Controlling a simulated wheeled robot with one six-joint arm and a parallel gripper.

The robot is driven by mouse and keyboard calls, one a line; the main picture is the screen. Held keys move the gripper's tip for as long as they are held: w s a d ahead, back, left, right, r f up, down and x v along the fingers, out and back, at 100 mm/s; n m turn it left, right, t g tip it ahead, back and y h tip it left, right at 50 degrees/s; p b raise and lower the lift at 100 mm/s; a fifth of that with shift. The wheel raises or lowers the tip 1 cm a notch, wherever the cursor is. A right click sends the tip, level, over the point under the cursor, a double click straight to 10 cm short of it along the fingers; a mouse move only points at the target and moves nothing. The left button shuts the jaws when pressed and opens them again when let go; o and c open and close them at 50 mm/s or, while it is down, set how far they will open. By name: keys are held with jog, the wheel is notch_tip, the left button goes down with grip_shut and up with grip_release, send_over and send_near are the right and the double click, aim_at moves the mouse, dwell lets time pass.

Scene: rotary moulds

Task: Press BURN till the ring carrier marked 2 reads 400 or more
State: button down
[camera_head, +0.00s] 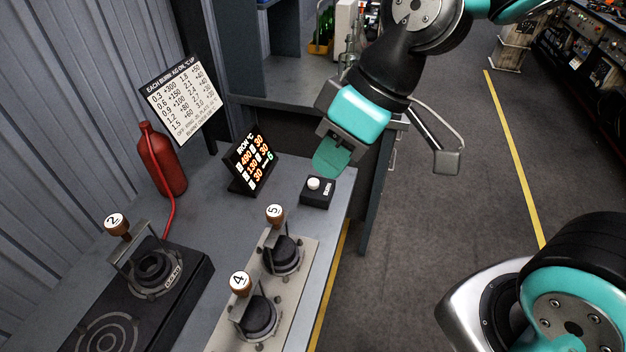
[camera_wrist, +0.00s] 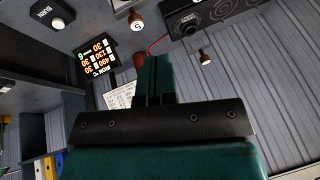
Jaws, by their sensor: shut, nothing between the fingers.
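The BURN button (camera_head: 314,184) is a white cap on a small black box near the bench's right edge. It also shows at the wrist view's top left (camera_wrist: 57,22). My gripper (camera_head: 331,160) is shut and empty, just above and beyond the box; I cannot tell whether it touches. The ring carrier marked 2 (camera_head: 117,226) has a brown knob and sits on a black burner unit (camera_head: 190,279) at lower left. The black IRON °C display (camera_head: 248,163) shows 490, 130 and several 30s; I cannot tell surely which is carrier 2's.
Carriers marked 4 (camera_head: 240,285) and 5 (camera_head: 275,216) stand on a beige plate in front of the button box. A red extinguisher-like bottle (camera_head: 160,160) with a hose and a "each burn" chart (camera_head: 180,98) stand by the corrugated wall.

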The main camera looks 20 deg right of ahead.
jog(key=w+d+f+n+t+y, duration=0.15)
jog(key=w+f, duration=0.25)
jog(key=w, duration=0.4)
jog(key=w+f+n+t+h, duration=0.1)
jog(key=w+f+n+t, duration=0.1)
jog(key=w+f, duration=0.35)
jog(key=n+t+p, duration=0.1)
jog(key=n+t, duration=0.2)
jog(key=n, duration=0.1)
send_over(313, 183)
notch_tip(313, 183, down, 7)
notch_tip(313, 183, down, 8)
jog(key=b, duration=0.4)
jog(key=shift+f+b, duration=0.3)
jog(key=shift+b, duration=0.35)
jog(key=shift+f, duration=0.1)
jog(key=shift+f+b, duration=0.35)
jog(key=shift+b, duration=0.3)
